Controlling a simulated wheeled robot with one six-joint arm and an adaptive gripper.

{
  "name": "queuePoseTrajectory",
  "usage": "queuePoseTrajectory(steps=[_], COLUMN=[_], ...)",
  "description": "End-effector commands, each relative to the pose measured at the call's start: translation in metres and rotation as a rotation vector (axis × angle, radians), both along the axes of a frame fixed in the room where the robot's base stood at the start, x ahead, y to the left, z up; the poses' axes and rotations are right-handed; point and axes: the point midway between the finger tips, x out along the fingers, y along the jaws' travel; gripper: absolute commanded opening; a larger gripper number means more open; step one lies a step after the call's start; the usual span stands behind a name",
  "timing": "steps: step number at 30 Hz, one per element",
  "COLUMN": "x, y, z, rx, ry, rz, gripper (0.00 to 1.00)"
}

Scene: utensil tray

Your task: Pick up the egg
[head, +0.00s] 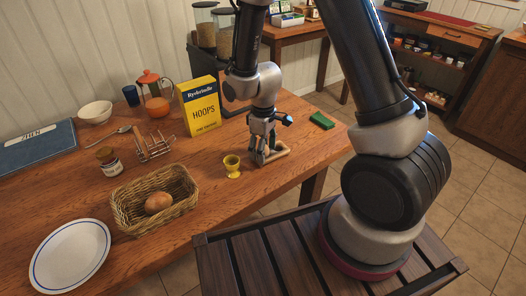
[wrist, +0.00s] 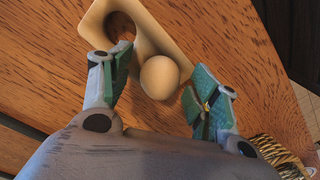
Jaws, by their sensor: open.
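The egg (wrist: 159,77) is pale cream and sits in a light wooden holder (wrist: 178,38) in the wrist view. The holder has an empty round hole beside the egg. My gripper (wrist: 157,74) is open, with one green-padded finger to the left of the egg and one to the right. A gap shows between the egg and each finger. In the head view my gripper (head: 263,156) is low over the wooden holder (head: 280,153) near the table's right end, and the egg cannot be made out behind the fingers.
A yellow egg cup (head: 232,166) stands close to the left of my gripper. A wicker basket (head: 126,215) holds a brown roll (head: 158,203). A yellow cereal box (head: 200,106) stands behind. A green sponge-like block (head: 321,120) lies to the right, near the table edge.

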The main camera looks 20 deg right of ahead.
Motion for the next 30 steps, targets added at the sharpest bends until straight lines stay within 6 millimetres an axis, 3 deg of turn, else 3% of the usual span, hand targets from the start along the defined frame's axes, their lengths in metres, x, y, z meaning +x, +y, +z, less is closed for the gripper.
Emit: queuePoseTrajectory(steps=[2, 8, 20, 30], x=[0.000, 0.000, 0.000, 0.001], y=[0.000, 0.000, 0.000, 0.000], z=[0.000, 0.000, 0.006, 0.073], rx=[0.000, 0.000, 0.000, 0.002], ry=[0.000, 0.000, 0.000, -0.004], rz=[0.000, 0.000, 0.000, 0.000], gripper=[0.58, 0.24, 0.23, 0.23])
